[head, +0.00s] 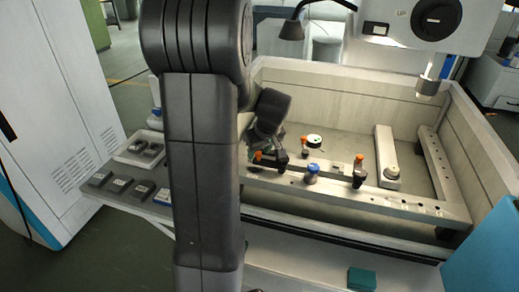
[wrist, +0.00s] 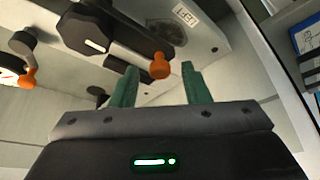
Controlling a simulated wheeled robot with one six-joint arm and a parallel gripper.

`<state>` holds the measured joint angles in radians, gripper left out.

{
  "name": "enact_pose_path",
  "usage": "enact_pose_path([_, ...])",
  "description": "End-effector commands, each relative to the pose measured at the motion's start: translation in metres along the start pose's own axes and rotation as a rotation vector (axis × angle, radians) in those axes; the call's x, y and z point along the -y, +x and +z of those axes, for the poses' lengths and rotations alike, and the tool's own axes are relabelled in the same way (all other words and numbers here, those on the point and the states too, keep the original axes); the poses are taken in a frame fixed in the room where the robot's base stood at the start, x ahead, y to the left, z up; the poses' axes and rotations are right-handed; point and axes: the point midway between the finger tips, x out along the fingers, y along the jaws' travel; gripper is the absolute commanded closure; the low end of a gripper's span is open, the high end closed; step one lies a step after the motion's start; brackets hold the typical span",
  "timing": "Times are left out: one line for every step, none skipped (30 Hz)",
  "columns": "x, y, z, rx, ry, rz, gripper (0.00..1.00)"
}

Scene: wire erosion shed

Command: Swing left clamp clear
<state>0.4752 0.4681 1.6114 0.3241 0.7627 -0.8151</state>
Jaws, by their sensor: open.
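The left clamp, a black arm (wrist: 92,30) with an orange knob (wrist: 160,66), sits on a pale metal rail beside a label that appears to read LEFT (wrist: 187,14). The knob shows between the green fingertips of my gripper (wrist: 160,68) in the wrist view, with gaps on both sides. In the head view the clamp's orange knob (head: 258,156) shows at the rail's left end, close under my gripper (head: 267,147). My gripper is open; whether a finger touches the knob cannot be told.
Another orange-tipped piece (head: 304,146) stands behind. A machine head (head: 427,84) hangs at right. The pale tank walls (head: 340,95) surround everything.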

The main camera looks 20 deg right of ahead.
Motion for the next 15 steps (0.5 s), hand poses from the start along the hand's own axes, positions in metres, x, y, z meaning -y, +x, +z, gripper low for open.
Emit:
enact_pose_path([0.0001, 0.0003, 0.0000, 0.000, 0.000, 0.000, 0.58])
enact_pose_path([0.0001, 0.0003, 0.0000, 0.000, 0.000, 0.000, 0.58])
enact_pose_path([0.0001, 0.0003, 0.0000, 0.000, 0.000, 0.000, 0.58])
enact_pose_path([0.0001, 0.0002, 0.0000, 0.000, 0.000, 0.000, 0.58])
enact_pose_path([0.0001, 0.0002, 0.0000, 0.000, 0.000, 0.000, 0.58])
enact_pose_path([0.0001, 0.0001, 0.0000, 0.000, 0.000, 0.000, 0.60])
enact_pose_path([0.0001, 0.0001, -0.0001, 0.000, 0.000, 0.000, 0.65])
enact_pose_path([0.0001, 0.0000, -0.0001, 0.000, 0.000, 0.000, 0.71])
enact_pose_path([0.0001, 0.0000, -0.0001, 0.000, 0.000, 0.000, 0.79])
enact_pose_path([0.0001, 0.0000, -0.0001, 0.000, 0.000, 0.000, 0.85])
enact_pose_path([0.0001, -0.0001, -0.0001, 0.000, 0.000, 0.000, 0.91])
enact_pose_path([0.0001, -0.0001, -0.0001, 0.000, 0.000, 0.000, 0.99])
enact_pose_path([0.0001, -0.0001, -0.0001, 0.000, 0.000, 0.000, 1.00])
enact_pose_path([0.0001, -0.0001, -0.0001, 0.000, 0.000, 0.000, 1.00])
enact_pose_path([0.0000, -0.0002, -0.0001, 0.000, 0.000, 0.000, 1.00])
